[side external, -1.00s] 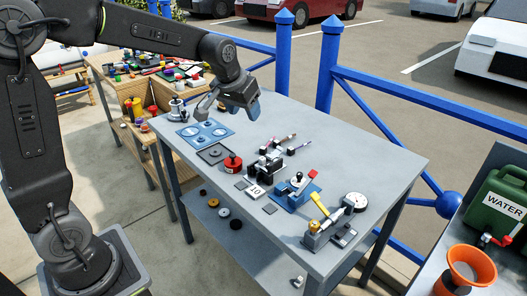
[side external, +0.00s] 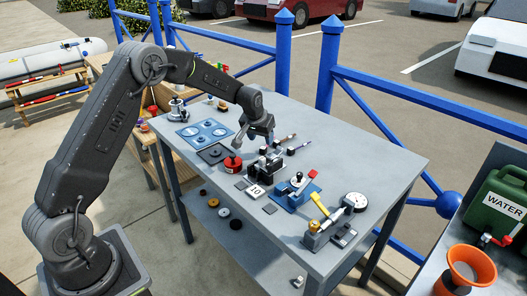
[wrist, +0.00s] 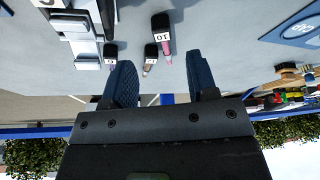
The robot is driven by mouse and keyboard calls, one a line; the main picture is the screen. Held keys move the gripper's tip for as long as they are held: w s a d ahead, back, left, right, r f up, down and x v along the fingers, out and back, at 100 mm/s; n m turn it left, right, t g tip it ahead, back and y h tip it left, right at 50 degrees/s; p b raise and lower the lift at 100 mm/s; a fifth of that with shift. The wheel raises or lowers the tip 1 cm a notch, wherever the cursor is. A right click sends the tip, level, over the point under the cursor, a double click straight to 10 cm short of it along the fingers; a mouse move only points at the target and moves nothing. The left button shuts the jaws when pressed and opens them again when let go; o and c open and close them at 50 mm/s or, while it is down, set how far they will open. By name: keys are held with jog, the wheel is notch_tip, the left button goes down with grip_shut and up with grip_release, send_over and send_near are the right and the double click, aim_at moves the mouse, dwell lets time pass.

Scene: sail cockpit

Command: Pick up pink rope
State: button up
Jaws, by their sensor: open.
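I cannot make out a clear length of pink rope. In the wrist view, a dark piece marked "10" (wrist: 162,28) has a pink end (wrist: 167,57), which may be the pink rope. Beside it are a dark piece with a purplish tip (wrist: 110,56) and a brown-tipped one (wrist: 150,56). In the side view, small slim pieces (side external: 287,138) lie behind the black block. My gripper (wrist: 161,63) is open and empty, with the pink end between its fingers in the picture. In the side view my gripper (side external: 257,137) hangs above the table near the black block.
Blue railing (side external: 400,97) runs behind. The table's back right is clear.

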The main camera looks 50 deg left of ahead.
aim_at(263, 148)
jog(key=shift+x, duration=3)
jog(key=shift+a+r, duration=0.1)
jog(key=shift+c, duration=0.4)
grip_shut()
